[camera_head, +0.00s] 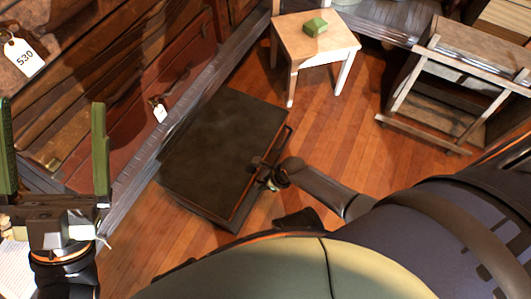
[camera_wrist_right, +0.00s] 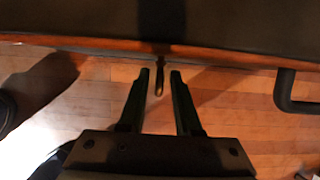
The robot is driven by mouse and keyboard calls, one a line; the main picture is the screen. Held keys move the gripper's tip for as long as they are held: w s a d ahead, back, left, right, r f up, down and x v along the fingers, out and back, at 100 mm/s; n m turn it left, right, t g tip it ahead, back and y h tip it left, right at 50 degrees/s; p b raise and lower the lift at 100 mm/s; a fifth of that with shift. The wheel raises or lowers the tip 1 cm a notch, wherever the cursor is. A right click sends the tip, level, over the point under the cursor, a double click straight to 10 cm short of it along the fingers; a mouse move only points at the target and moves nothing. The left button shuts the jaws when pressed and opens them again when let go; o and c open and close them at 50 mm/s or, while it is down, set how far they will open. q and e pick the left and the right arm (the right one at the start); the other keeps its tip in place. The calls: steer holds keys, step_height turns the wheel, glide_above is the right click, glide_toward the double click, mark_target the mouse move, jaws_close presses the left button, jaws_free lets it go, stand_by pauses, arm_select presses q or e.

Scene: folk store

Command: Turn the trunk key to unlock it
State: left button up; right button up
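The dark trunk (camera_head: 215,150) lies on the wooden floor, and its front edge also shows across the top of the wrist view (camera_wrist_right: 90,43). A small key (camera_wrist_right: 159,85) sticks out from the trunk's front. My right gripper (camera_wrist_right: 160,74) is at that front, its two fingertips on either side of the key with a narrow gap to it on each side. In the head view my right gripper (camera_head: 268,180) is small and partly blends with the trunk edge. My left gripper (camera_head: 55,150) is open and empty, far left, with green fingers apart.
A dark handle (camera_wrist_right: 292,95) juts from the trunk front right of the key. Shelves with price tags (camera_head: 24,57) line the left. Floor between is clear.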

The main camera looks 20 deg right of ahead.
jaws_close()
stand_by(0.4)
steer(key=shift+w+d+g+y+b, duration=0.1)
steer(key=shift+d+g+y+b, duration=0.05)
steer(key=shift+g+y+b, duration=0.2)
steer(key=shift+d+f+m+g+y, duration=0.1)
steer(key=shift+m+g+y, duration=0.15)
steer(key=shift+g+y, duration=0.5)
steer(key=shift+d+f+m+g+y, duration=0.1)
steer(key=shift+m+g+y, duration=0.25)
steer(key=shift+y, duration=0.65)
steer(key=shift+w, duration=0.1)
